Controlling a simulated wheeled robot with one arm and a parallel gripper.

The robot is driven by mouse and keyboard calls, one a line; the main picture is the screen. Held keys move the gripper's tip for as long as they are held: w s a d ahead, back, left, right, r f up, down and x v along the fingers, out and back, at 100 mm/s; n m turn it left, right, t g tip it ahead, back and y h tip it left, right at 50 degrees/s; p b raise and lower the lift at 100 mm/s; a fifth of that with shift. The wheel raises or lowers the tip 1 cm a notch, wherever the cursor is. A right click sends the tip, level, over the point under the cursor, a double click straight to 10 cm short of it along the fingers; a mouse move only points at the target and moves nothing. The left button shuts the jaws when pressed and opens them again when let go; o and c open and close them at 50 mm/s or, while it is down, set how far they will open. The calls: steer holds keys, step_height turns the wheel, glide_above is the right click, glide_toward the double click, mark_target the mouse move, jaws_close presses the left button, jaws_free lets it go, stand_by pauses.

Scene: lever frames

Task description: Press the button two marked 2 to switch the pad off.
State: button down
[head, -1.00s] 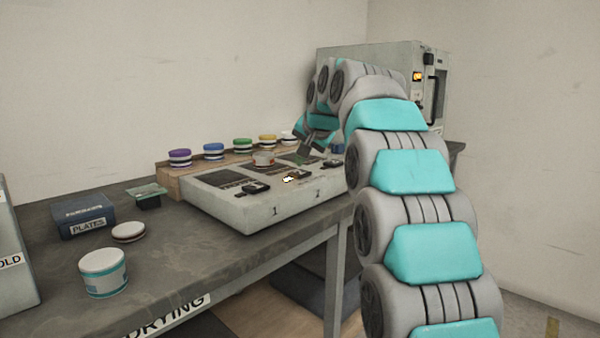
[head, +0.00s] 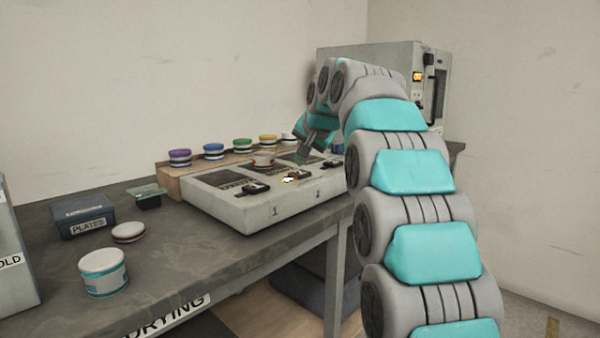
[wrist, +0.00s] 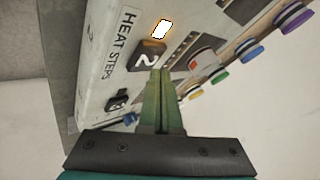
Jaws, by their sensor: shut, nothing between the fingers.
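The button marked 2 (wrist: 147,55) is a dark block with an orange-brown edge, on the pale control panel beside a bright white lit rectangle (wrist: 162,30). In the head view the lit rectangle (head: 287,180) shows on the front part of the pale unit (head: 240,212). My gripper (wrist: 160,72) is shut and empty, its green fingers together. In the wrist view the fingertips overlap the lower right edge of the button; I cannot tell whether they touch it. In the head view my gripper (head: 304,157) points down over the right half of the unit.
Another dark button (wrist: 117,100) sits by the "HEAT STEPS" label. A small cup (head: 263,160) stands on the unit. Several colored-lid jars (head: 213,151) line a wooden rack behind. A PLATES box (head: 83,215) and a white jar (head: 103,272) stand left on the bench.

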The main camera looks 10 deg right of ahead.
mark_target(300, 173)
steer(key=shift+f, duration=0.15)
steer(key=shift+f, duration=0.35)
steer(key=shift+f, duration=0.2)
stand_by(0.7)
steer(key=shift+r, duration=0.15)
steer(key=shift+r+p, duration=0.4)
steer(key=shift+r, duration=0.15)
step_height(300, 173, up, 6)
steer(key=p, duration=0.4)
stand_by(0.4)
